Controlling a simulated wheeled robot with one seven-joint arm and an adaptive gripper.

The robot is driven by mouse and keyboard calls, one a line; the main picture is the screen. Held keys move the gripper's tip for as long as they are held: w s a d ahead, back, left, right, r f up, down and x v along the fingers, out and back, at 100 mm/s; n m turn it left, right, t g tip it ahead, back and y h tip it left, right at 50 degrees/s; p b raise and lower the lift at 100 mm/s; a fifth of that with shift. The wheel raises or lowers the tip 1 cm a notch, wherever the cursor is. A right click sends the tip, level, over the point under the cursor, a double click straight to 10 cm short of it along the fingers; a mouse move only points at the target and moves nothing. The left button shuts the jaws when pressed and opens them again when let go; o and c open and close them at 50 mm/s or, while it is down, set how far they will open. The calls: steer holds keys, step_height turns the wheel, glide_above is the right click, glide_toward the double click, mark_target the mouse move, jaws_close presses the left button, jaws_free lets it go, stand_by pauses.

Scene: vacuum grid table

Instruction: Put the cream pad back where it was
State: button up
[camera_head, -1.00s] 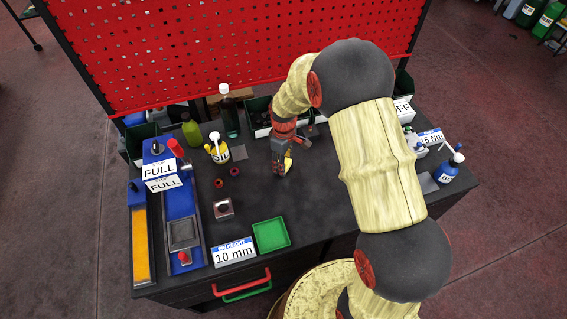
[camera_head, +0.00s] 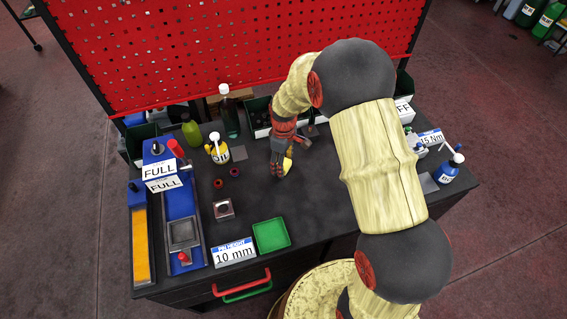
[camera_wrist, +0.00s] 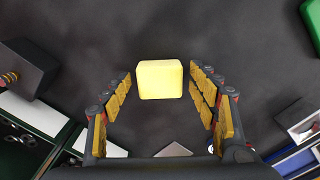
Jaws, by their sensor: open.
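The cream pad (camera_wrist: 160,80) shows in the wrist view as a pale yellow block with rounded corners, on the dark table top. My gripper (camera_wrist: 161,88) is open, with one finger on each side of the pad and a gap between the pad and each finger. In the head view my gripper (camera_head: 281,166) points down at the middle of the table. A small yellow patch shows at its fingers there, but the fingers largely hide the pad.
A green tray (camera_head: 271,235) and a small block with a round hole (camera_head: 223,209) stand nearer the front. The table right of the tray is clear.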

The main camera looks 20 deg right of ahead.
step_height(320, 180, up, 12)
steer(key=p, duration=0.1)
step_height(320, 180, up, 7)
steer(key=m+t, duration=0.1)
steer(key=m, duration=0.1)
glide_above(286, 169)
steer(key=s+r+m+t, duration=0.2)
steer(key=s+r, duration=0.5)
steer(key=s, duration=0.5)
steer(key=s+r+m+t, duration=0.2)
steer(key=s+r+m, duration=0.3)
steer(key=s+r, duration=0.3)
steer(key=shift+s+r+t, duration=0.25)
steer(key=shift+s+t, duration=0.05)
steer(key=shift+s, duration=1.65)
steer(key=shift+f, duration=0.1)
